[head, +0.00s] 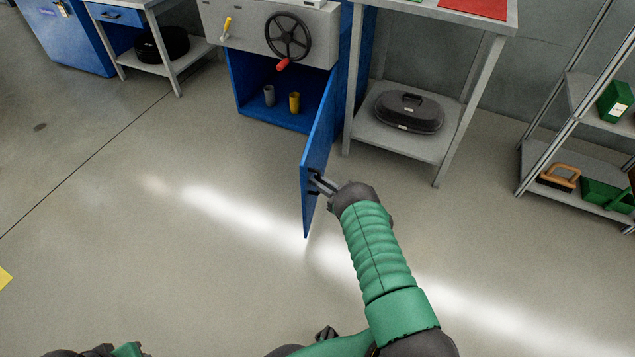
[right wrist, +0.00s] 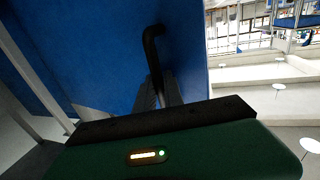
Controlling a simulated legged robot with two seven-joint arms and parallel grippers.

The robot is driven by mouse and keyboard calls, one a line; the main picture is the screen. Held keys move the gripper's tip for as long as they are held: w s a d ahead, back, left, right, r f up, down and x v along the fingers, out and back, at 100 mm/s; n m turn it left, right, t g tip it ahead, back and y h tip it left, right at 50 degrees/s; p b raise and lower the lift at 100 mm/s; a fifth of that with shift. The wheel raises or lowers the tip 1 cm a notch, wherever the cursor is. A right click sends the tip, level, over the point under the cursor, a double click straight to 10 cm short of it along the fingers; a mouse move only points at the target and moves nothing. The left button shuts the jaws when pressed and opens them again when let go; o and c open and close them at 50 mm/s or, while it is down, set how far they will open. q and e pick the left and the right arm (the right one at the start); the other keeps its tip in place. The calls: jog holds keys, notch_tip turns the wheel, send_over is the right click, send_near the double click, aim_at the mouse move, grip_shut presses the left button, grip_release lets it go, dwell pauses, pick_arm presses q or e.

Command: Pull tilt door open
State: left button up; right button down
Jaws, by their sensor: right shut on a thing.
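The blue door (head: 320,145) of the cabinet stands swung open toward me in the head view. It is seen nearly edge-on, and the cabinet's inside shows to its left. My right gripper (head: 320,184) is at the black handle on the door's outer face, near the free edge, and is shut on it. In the right wrist view the blue door (right wrist: 120,50) fills the upper middle, with the black handle (right wrist: 152,45) running down between my gripper's fingers (right wrist: 157,92). My left gripper is not clearly seen; only a bit of my left arm shows at the bottom left.
A grey cup (head: 269,96) and a yellow cup (head: 294,103) stand inside the cabinet. Above is a grey panel with a black handwheel (head: 287,36). A table (head: 400,140) with a black case (head: 408,111) is to the right, and shelving (head: 560,130) farther right.

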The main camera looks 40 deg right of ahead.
jog(key=shift+w+d+r, duration=0.1)
jog(key=shift+d+r, duration=0.15)
jog(key=shift+d, duration=0.15)
jog(key=c, duration=1.8)
grip_release()
jog(key=o, duration=0.3)
jog(key=shift+f, duration=0.25)
jog(key=shift+o, duration=0.2)
jog(key=shift+a, duration=0.1)
jog(key=p+v, duration=0.6)
jog(key=v, duration=1)
jog(key=shift+s, duration=0.4)
jog(key=shift+w, duration=0.1)
